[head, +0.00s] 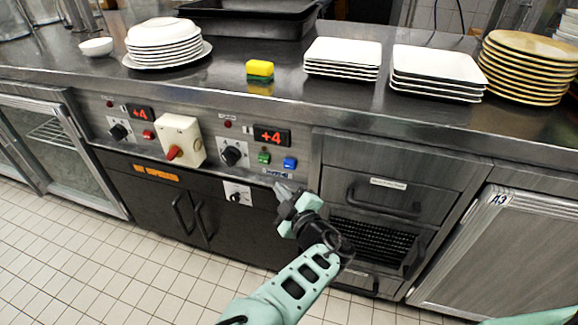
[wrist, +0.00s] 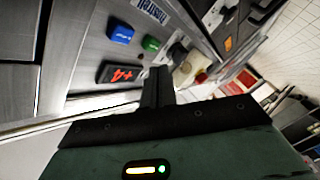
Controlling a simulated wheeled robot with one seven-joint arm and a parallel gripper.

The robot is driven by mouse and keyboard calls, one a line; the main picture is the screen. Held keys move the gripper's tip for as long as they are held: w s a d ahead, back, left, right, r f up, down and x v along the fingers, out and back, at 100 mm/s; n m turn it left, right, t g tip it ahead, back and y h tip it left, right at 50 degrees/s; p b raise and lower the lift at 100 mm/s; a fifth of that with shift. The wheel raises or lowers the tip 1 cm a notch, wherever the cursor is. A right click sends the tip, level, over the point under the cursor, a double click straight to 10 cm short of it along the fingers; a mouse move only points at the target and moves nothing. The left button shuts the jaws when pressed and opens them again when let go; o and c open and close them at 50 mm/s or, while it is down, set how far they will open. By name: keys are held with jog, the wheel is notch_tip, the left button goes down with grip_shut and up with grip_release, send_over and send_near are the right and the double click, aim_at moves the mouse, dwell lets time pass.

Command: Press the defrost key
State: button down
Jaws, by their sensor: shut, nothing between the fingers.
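The control panel (head: 215,165) on the counter front carries a green key (head: 263,157) and a blue key (head: 289,163) under the right red +4 display (head: 271,137). The blue key has a small pale mark; its lettering is too small to read, so I cannot tell which key is defrost. In the wrist view the blue key (wrist: 121,32) and green key (wrist: 151,43) lie beyond my fingers. My gripper (head: 284,189) is shut and empty, just below the keys in the head view, apparently apart from both. It shows in the wrist view (wrist: 157,76) too.
A black knob (head: 232,153) sits left of the green key, and a pale box with a red switch (head: 180,140) farther left. Drawers (head: 380,190) are to the right. Plates and a yellow-green sponge (head: 260,70) stand on the counter above.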

aim_at(284, 166)
jog(key=shift+w+d, duration=0.3)
jog(key=shift+w, duration=0.55)
jog(key=shift+w+d, duration=0.3)
jog(key=shift+w, duration=0.55)
jog(key=shift+w+d, duration=0.3)
jog(key=shift+w, duration=0.55)
jog(key=shift+w+d, duration=0.1)
jog(key=shift+w, duration=0.05)
jog(key=shift+w, duration=0.25)
jog(key=shift+w+d, duration=0.25)
jog(key=shift+w, duration=0.25)
dwell(0.8)
jog(key=shift+s, duration=0.1)
jog(key=shift+s+a+p, duration=0.3)
jog(key=shift+s, duration=0.5)
jog(key=shift+s, duration=0.15)
jog(key=s, duration=0.1)
jog(key=s+a, duration=0.1)
jog(key=s, duration=0.2)
jog(key=shift+s+a, duration=0.2)
jog(key=shift+a, duration=0.15)
